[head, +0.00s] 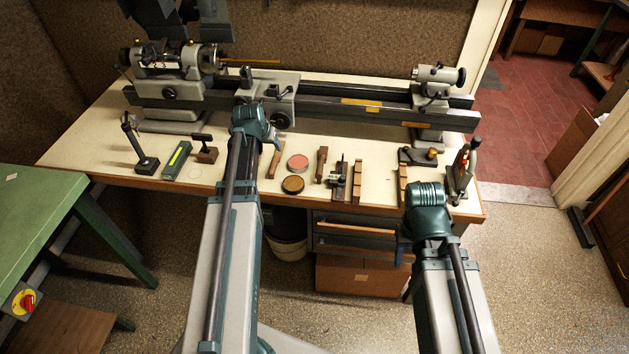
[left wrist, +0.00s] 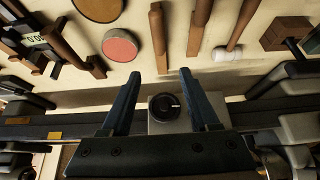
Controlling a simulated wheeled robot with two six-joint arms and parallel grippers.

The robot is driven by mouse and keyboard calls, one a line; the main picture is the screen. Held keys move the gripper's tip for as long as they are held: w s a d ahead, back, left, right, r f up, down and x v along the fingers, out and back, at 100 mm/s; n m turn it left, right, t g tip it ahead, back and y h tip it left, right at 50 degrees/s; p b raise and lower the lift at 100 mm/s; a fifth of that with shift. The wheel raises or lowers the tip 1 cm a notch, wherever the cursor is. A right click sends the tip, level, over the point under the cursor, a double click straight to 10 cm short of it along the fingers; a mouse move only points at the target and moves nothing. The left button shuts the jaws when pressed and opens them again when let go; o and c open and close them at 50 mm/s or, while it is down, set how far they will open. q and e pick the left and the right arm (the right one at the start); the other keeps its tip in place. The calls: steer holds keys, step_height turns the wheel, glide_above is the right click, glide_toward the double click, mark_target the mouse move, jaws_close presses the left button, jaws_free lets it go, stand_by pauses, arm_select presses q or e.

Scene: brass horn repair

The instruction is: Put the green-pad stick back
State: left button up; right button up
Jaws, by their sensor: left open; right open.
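I cannot pick out a green pad on any stick. In the left wrist view a brown stick (left wrist: 158,38) and another wooden stick (left wrist: 198,28) lie ahead of my left fingertips, with a pale-ended stick (left wrist: 236,36) to their right. The head view shows one wooden stick (head: 275,160) beside my left arm. My left gripper (left wrist: 160,78) is open and empty, its fingers above the lathe's front edge. My right arm reaches the bench's front right; a small blue part beside it looks like my right gripper (head: 398,254), mostly hidden, holding nothing visible.
The lathe (head: 330,105) spans the back of the bench (head: 95,150). A pink disc (head: 298,161), an amber disc (head: 292,185), a dark brown stick (head: 321,162) and wooden strips (head: 357,182) lie along the front. A green level (head: 177,160) and a stand (head: 146,164) are left.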

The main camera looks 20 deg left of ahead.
arm_select(q)
steer(key=s+d+f+m+g+h, duration=0.15)
steer(key=s+d, duration=0.25)
steer(key=d, duration=0.7)
steer(key=s+d+f+m+g, duration=0.1)
steer(key=s+d+m+g, duration=0.15)
steer(key=d, duration=0.85)
steer(key=s+d+m+g+y, duration=0.1)
steer(key=s+d+m+g, duration=0.1)
steer(key=s+d, duration=1.1)
steer(key=shift+s+d+m, duration=0.3)
steer(key=shift+s+d, duration=0.05)
steer(key=shift+s, duration=0.3)
steer(key=shift+f+y, duration=0.1)
steer(key=shift+y, duration=0.15)
